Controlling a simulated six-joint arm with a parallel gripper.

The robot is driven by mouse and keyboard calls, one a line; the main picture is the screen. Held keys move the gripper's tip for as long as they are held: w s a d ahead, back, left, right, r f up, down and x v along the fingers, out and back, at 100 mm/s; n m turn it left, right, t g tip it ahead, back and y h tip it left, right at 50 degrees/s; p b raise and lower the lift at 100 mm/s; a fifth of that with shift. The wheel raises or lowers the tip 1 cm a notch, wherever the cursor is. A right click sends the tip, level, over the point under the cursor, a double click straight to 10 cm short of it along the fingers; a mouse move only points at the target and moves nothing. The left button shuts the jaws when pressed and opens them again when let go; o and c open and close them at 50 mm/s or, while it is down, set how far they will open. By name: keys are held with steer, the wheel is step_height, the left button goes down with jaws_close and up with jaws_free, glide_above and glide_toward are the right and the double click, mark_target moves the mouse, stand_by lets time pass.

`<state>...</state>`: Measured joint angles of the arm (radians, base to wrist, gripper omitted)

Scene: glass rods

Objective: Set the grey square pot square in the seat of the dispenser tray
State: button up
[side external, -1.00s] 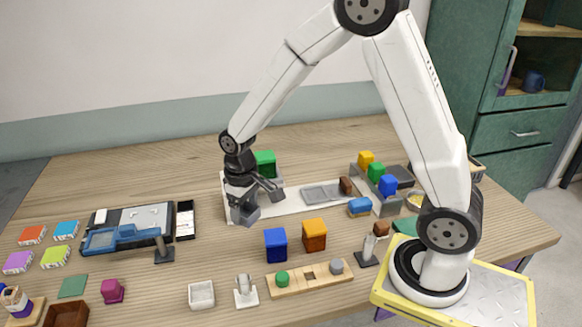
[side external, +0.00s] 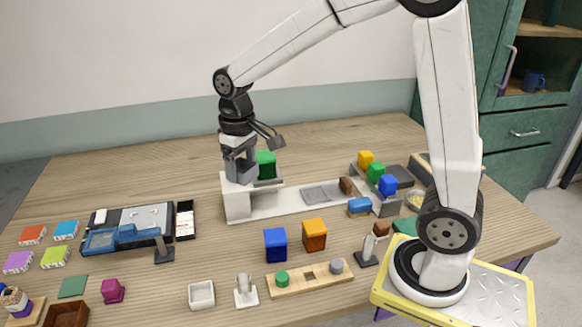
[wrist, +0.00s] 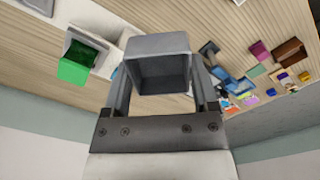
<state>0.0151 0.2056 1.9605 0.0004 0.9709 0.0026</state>
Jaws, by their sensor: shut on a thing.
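My gripper (side external: 239,158) is shut on the grey square pot (side external: 241,171) and holds it above the left end of the white dispenser tray (side external: 288,206). In the wrist view the pot (wrist: 158,47) sits between the two fingers, its dark hollow inside showing. A raised white block (side external: 237,206) forms the tray's left end, below the pot. Whether the pot touches it cannot be told. A green block (side external: 265,164) stands just right of the pot, and it also shows in the wrist view (wrist: 77,65). The seat cannot be made out clearly.
Right along the tray are a grey flat recess (side external: 321,193) and a brown block (side external: 346,185). A stepped holder with yellow, green and blue blocks (side external: 388,185) stands beyond. Blue (side external: 276,245) and orange (side external: 314,235) cubes stand in front. A blue-and-grey device (side external: 130,235) lies left.

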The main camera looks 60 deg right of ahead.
steer(key=d+m, duration=0.4)
steer(key=d, duration=1)
steer(key=m, duration=0.5)
glide_above(315, 195)
steer(key=shift+f, duration=8.3)
steer(key=shift+f, duration=0.15)
steer(key=shift+f, duration=2.65)
steer(key=o, duration=1.2)
steer(key=shift+c, duration=0.2)
